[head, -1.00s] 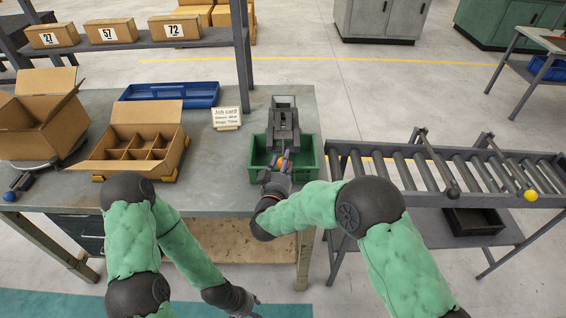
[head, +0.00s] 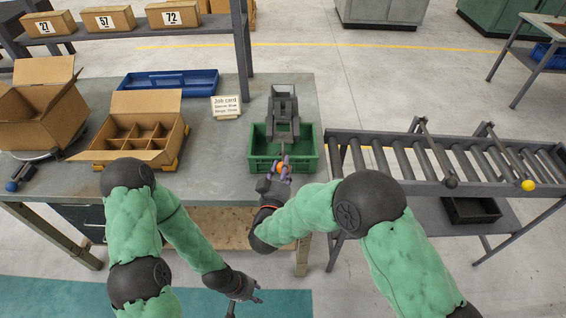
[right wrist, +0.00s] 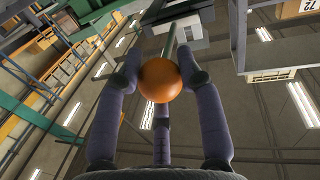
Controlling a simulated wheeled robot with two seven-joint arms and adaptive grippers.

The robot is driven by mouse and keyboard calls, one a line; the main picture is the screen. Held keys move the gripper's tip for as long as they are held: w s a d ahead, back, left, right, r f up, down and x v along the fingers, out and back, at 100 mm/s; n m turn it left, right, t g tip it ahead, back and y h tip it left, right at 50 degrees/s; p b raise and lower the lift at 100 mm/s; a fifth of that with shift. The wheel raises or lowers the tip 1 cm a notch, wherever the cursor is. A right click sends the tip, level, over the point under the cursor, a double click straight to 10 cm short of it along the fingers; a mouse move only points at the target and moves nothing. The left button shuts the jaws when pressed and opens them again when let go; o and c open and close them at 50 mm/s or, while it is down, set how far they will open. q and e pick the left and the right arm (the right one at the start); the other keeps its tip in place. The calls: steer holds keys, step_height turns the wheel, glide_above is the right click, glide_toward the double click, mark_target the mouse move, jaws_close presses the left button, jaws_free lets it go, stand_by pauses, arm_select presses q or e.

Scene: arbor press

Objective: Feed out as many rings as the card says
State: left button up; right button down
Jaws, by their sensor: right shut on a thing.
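The grey press (head: 283,105) stands on the bench behind a green bin (head: 312,158). My right gripper (head: 281,168) is at the bin's front edge, its fingers closed around an orange ball knob. In the right wrist view the orange knob (right wrist: 160,80) sits between the fingers at the end of a thin rod leading to the press. The job card (head: 226,107) stands left of the press; its small lines seem to read "Sleeve: Blue" and "Rings: Three". My left gripper (head: 246,291) hangs low in front of the bench, empty, its fingers apart. No loose rings can be made out.
An open carton with dividers (head: 103,157), another open carton (head: 62,118) and a blue tray (head: 170,87) stand on the bench at left. Numbered boxes (head: 110,19) sit on a shelf behind. A roller conveyor (head: 420,160) lies to the right. Bare bench lies between the divided carton and green bin.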

steer(key=shift+a+r, duration=0.1)
steer(key=shift+r, duration=0.2)
steer(key=c, duration=0.9)
jaws_free()
steer(key=shift+c, duration=0.2)
steer(key=shift+o, duration=0.7)
steer(key=shift+s, duration=0.15)
steer(key=shift+f, duration=0.1)
steer(key=s+a, duration=0.2)
steer(key=s, duration=0.9)
steer(key=shift+s+a, duration=0.15)
steer(key=shift+s, duration=0.25)
